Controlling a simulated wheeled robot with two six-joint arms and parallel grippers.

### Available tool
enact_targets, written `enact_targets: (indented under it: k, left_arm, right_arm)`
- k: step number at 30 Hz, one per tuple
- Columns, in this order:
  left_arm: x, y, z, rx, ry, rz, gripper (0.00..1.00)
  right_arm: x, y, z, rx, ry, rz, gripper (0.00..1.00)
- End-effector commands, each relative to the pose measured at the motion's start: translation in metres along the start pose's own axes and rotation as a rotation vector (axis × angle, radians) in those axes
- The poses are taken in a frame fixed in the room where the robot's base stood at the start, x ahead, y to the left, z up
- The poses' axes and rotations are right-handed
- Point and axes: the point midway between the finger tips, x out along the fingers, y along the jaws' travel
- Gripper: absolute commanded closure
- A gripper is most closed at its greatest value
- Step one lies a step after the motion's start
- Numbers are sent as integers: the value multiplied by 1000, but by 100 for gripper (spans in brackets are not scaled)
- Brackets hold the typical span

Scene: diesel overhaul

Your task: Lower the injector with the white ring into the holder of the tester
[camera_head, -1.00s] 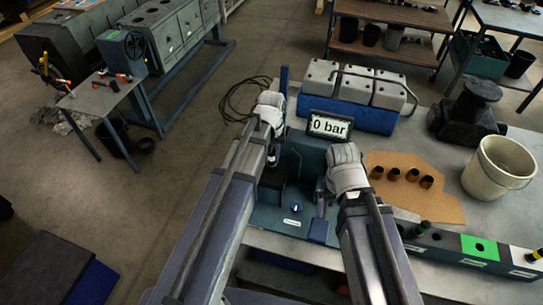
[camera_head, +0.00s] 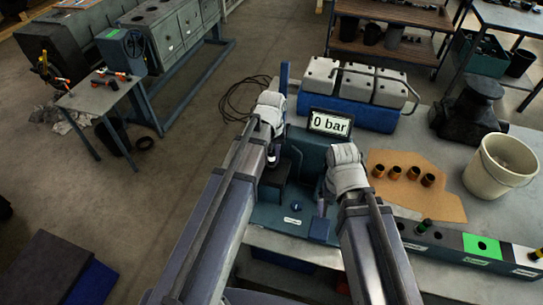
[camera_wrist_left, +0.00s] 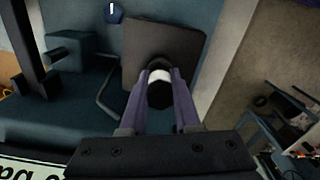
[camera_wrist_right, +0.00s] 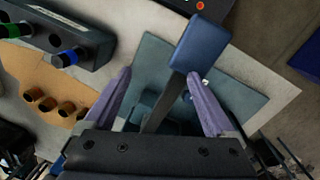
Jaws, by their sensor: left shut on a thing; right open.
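The injector with the white ring (camera_wrist_left: 159,77) is between the purple fingers of my left gripper (camera_wrist_left: 160,98), seen nearly end-on in the left wrist view. My left gripper is shut on it, above the dark block of the tester (camera_wrist_left: 185,45). A dark round part shows just beyond the ring; I cannot tell whether the injector's tip is inside the holder. In the head view the left gripper (camera_head: 272,158) is over the tester (camera_head: 268,218), whose display reads 0 bar. My right gripper (camera_wrist_right: 160,92) is open, its fingers either side of the tester's lever with a blue end (camera_wrist_right: 201,45).
A rack (camera_head: 450,245) with ringed injectors stands at the bench's front right. A brown mat (camera_head: 445,207) with several copper-coloured sleeves, a white bucket (camera_head: 500,165) and a blue-based unit (camera_head: 350,115) are nearby. Cables lie on the floor behind the tester.

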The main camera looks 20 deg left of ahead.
Motion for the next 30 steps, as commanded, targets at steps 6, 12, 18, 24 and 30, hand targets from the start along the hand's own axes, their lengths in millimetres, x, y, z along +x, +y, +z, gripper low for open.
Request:
enact_targets:
  k: [6, 12, 18, 24, 30]
  left_arm:
    - [9, 0, 0, 0, 0, 0, 100]
    - [16, 0, 0, 0, 0, 0, 100]
    - [16, 0, 0, 0, 0, 0, 100]
    - [16, 0, 0, 0, 0, 0, 100]
    - [16, 0, 0, 0, 0, 0, 61]
  right_arm:
    - [9, -1, -1, 0, 0, 0, 10]
    - [16, -1, -1, 0, 0, 0, 10]
    - [16, -1, -1, 0, 0, 0, 10]
    - [16, -1, -1, 0, 1, 0, 10]
    - [16, -1, -1, 0, 1, 0, 10]
